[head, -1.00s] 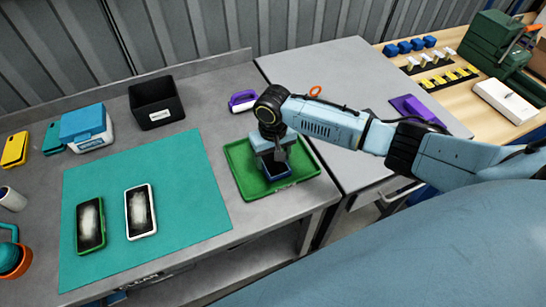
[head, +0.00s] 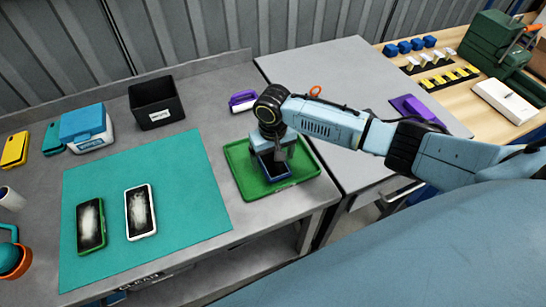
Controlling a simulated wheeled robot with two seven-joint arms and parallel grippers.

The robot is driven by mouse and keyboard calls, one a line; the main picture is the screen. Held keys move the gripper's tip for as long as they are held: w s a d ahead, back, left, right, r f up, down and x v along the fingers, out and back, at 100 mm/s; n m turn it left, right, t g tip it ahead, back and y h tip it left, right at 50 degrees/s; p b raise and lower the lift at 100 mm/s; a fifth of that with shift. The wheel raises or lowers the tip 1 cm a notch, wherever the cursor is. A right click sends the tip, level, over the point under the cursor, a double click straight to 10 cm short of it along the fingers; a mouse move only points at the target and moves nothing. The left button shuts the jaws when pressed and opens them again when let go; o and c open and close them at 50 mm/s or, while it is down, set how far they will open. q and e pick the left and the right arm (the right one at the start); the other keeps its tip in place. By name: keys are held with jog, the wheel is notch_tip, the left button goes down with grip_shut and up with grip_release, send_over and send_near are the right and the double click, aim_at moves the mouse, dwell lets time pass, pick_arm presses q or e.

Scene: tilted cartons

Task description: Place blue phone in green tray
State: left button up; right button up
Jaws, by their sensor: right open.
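The blue phone (head: 275,174) is at the middle of the green tray (head: 246,185), within its rim, with its dark face up. Its far part is hidden by my right gripper (head: 280,156). My right gripper points down over the phone and is open. I cannot tell whether its fingers touch the phone. My left gripper is not in view.
A teal mat (head: 170,195) left of the tray holds a green-edged phone (head: 90,224) and a white-edged phone (head: 140,211). A black bin (head: 155,103) and a purple-handled item (head: 243,101) stand behind. Grey table right of the tray is mostly clear.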

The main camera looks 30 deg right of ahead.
aim_at(273, 162)
notch_tip(273, 162, up, 11)
jog(key=shift+r+p, duration=0.2)
jog(key=shift+p, duration=0.2)
